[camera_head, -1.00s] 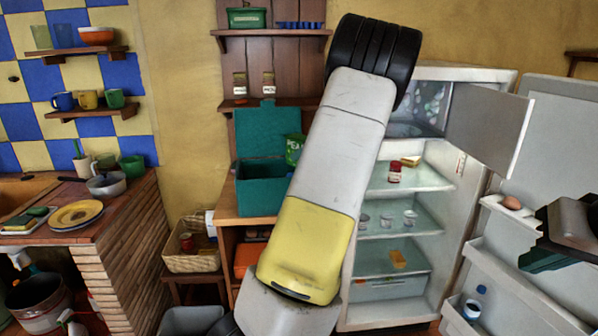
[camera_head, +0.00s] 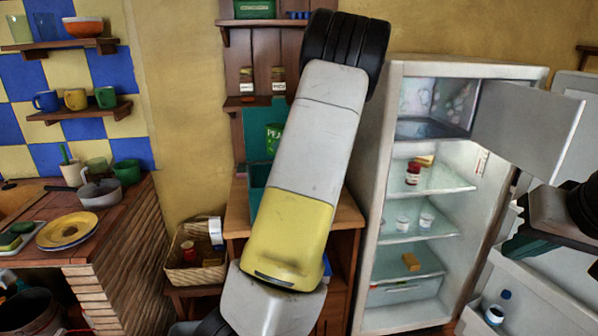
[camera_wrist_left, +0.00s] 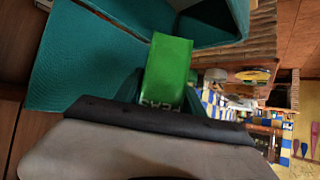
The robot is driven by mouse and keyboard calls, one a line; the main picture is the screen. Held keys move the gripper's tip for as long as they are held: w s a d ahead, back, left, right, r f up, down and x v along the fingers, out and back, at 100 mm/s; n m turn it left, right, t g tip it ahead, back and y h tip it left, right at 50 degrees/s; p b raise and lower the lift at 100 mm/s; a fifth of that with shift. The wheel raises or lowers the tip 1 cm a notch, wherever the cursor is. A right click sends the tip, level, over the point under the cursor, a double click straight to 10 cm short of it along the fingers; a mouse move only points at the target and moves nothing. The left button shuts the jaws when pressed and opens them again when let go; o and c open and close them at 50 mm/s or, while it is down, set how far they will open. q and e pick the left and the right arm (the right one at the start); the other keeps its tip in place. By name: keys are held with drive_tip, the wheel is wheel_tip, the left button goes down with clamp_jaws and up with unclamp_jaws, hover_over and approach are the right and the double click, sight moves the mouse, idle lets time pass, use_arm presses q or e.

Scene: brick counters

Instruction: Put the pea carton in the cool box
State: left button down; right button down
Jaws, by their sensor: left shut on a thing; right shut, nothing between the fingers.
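The green pea carton (camera_head: 274,138) shows upright in the head view, partly behind my left arm and in front of the raised lid of the teal cool box (camera_head: 257,173). The box stands open on a wooden cabinet, its right part hidden by my arm. In the left wrist view my left gripper (camera_wrist_left: 165,92) is shut on the carton (camera_wrist_left: 168,65), with the teal cool box (camera_wrist_left: 85,55) close around it. I cannot tell whether the carton is below the rim. My right gripper (camera_head: 515,243) is shut and empty at the right, by the fridge door.
An open fridge (camera_head: 372,200) with jars, tubs and small blocks stands right of the cabinet. Its freezer door (camera_head: 527,130) sticks out. A wicker basket (camera_head: 190,272) sits low on the left. Shelves hang above the box. A brick counter (camera_head: 120,240) with plates is at far left.

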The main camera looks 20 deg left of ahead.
use_arm(q)
drive_tip(key=shift+w+a, duration=0.15)
drive_tip(key=shift+a, duration=0.2)
drive_tip(key=shift+a+f, duration=0.1)
drive_tip(key=shift+f, duration=2.85)
drive_tip(key=c, duration=0.6)
unclamp_jaws()
drive_tip(key=v, duration=0.8)
drive_tip(key=shift+a, duration=0.1)
